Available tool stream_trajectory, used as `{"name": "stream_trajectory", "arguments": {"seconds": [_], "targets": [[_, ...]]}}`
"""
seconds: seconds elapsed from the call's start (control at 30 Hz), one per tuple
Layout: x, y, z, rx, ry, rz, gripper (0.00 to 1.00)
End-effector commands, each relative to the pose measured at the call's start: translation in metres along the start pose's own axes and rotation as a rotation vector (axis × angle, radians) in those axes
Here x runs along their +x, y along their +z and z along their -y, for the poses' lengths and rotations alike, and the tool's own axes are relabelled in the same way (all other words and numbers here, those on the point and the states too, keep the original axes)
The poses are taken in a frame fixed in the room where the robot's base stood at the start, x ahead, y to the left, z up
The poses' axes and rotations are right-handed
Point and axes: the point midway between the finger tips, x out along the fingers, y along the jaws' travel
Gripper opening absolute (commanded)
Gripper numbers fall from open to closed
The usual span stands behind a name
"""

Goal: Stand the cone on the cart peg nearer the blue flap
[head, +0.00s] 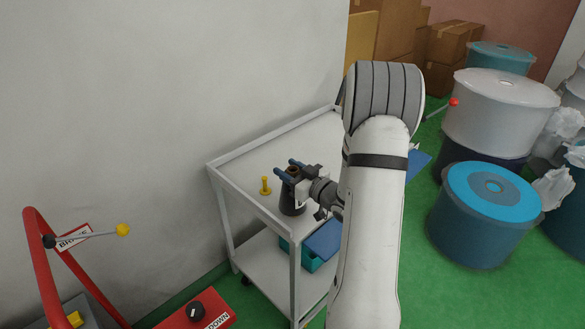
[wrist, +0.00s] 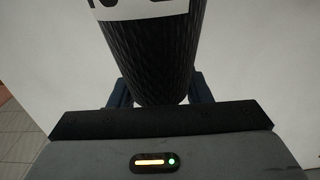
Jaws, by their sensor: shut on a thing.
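My gripper (head: 289,169) is shut on the dark cone (head: 292,203), its blue fingers on either side of the cone's upper part. The cone looks upright over the cart (head: 236,167); I cannot tell whether its base touches the top. In the wrist view the cone (wrist: 155,50) is a dark textured body with a white label between the fingers. A yellow peg (head: 265,186) stands bare on the cart top, left of the cone. No other peg shows; my arm and the cone hide part of the top. A blue panel (head: 417,163) shows right of my arm, partly hidden.
A teal bin with a blue lid (head: 324,239) is on the cart's lower shelf. Large drums (head: 485,215) stand on the green floor at right, cardboard boxes (head: 450,42) behind. A white wall is at left. A red frame (head: 45,275) with a yellow-knobbed lever is at front left.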

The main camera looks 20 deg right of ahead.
Motion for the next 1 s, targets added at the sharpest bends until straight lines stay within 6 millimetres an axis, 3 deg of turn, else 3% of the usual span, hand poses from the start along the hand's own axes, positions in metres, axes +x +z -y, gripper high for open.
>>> {"name": "stream_trajectory", "arguments": {"seconds": [0.93,0.97,1.0], "targets": [[0.0005,0.0092,0.0006,-0.001,-0.001,-0.001,0.0],[0.0006,0.0092,0.0006,-0.001,-0.001,-0.001,0.46],[0.0006,0.0092,0.0006,-0.001,-0.001,-0.001,0.49]]}}
